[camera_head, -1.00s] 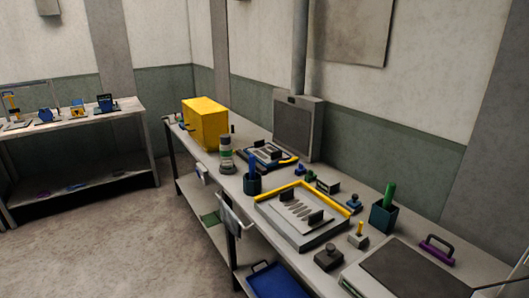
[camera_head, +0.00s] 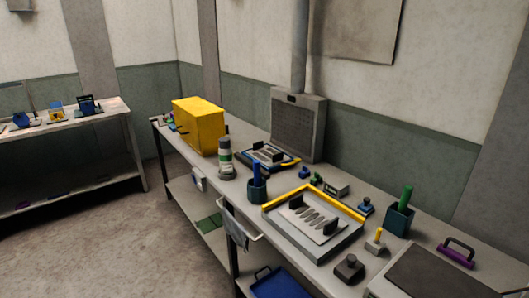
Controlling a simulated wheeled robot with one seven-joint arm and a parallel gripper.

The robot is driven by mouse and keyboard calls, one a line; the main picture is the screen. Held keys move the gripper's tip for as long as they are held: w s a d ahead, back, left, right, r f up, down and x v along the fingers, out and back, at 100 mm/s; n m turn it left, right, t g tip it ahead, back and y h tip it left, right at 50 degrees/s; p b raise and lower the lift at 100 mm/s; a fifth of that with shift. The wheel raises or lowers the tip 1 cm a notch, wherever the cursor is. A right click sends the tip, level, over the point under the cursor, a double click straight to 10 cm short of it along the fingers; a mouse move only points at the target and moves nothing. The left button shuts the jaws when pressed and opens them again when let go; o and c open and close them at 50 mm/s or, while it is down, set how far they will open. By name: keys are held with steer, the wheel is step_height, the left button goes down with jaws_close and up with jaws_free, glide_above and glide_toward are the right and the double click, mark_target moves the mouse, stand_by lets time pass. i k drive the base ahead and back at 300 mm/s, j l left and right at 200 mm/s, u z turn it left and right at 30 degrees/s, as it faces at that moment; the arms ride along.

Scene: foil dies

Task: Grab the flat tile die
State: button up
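Several small handled dies or stamps stand on the long bench (camera_head: 252,228). A blue one (camera_head: 303,173), a green one (camera_head: 316,180), a grey block with a dark top (camera_head: 336,190) and another blue one (camera_head: 365,207) stand behind the yellow-edged tray (camera_head: 313,194). A grey block with a yellow handle (camera_head: 375,243) and a dark knobbed block (camera_head: 349,268) stand at its right front. A purple handled piece (camera_head: 457,253) lies farther right. I cannot tell which of these is the flat tile die. My gripper is not in view.
A yellow box (camera_head: 198,125), a bottle (camera_head: 225,160) and cups with blue (camera_head: 257,190) and green (camera_head: 399,220) handles stand on the bench. A dark plate (camera_head: 440,275) lies at the right front. A second table (camera_head: 70,127) stands left. Open floor (camera_head: 110,235) lies between.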

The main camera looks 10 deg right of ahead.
mark_target(269, 156)
steer(key=i+j+z, duration=0.1)
steer(key=i+j, duration=0.2)
steer(key=j, duration=0.2)
steer(key=i+j+z, duration=0.1)
steer(key=i+j, duration=0.2)
steer(key=j, duration=0.2)
steer(key=i+j+z, duration=0.1)
steer(key=i+j, duration=0.15)
steer(key=j, duration=0.3)
steer(key=i+j+z, duration=0.15)
steer(key=j, duration=0.45)
steer(key=i+j+z, duration=0.1)
steer(key=i+j, duration=0.25)
steer(key=j, duration=0.2)
steer(key=i+j+z, duration=0.1)
steer(key=j, duration=0.55)
steer(key=i+j+z, duration=0.1)
steer(key=i+j, duration=0.15)
steer(key=j, duration=0.35)
steer(key=i+j+z, duration=0.1)
steer(key=j, duration=0.55)
steer(key=i, duration=0.05)
